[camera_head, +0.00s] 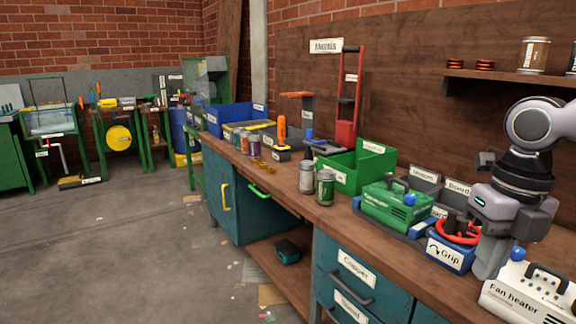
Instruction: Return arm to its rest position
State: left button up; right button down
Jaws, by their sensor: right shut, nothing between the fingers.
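My right gripper (492,262) is at the right side of the head view, over the workbench. Its arm comes down from the right edge, and the grey fingers point down and look shut, with nothing seen in them. They appear between a blue box labelled "Grip" (447,256) and a white box labelled "Fan heater" (522,296). I cannot tell whether they touch either one. My left gripper is not in view.
A green handled case (395,206) and an open green bin (352,170) stand left of the gripper on the bench (290,205). Two jars (325,188) stand near its front edge. A wall shelf (510,77) is above right. The floor at left is mostly clear.

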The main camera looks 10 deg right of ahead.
jog(key=d+f+m+t+y+p, duration=0.2)
jog(key=f+m+t+y+p, duration=0.1)
jog(key=f+m+t, duration=0.55)
jog(key=d+f+m+t+y+p, duration=0.3)
jog(key=f+m+t, duration=0.2)
jog(key=f+m, duration=0.6)
pick_arm(q)
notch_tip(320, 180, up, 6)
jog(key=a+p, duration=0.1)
jog(key=p, duration=0.1)
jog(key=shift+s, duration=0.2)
pick_arm(e)
jog(key=s+a+f+m+g+h, duration=0.1)
jog(key=s+a+f+m+h, duration=0.1)
jog(key=s+a+f+m, duration=0.3)
jog(key=s+a+f+m+g+h, duration=0.2)
jog(key=s+a+f+m, duration=0.3)
jog(key=a+m, duration=0.3)
jog(key=a+f, duration=0.1)
jog(key=a, duration=0.1)
jog(key=shift+s+a+f, duration=0.3)
jog(key=shift+s+a, duration=0.05)
jog(key=shift+s, duration=0.05)
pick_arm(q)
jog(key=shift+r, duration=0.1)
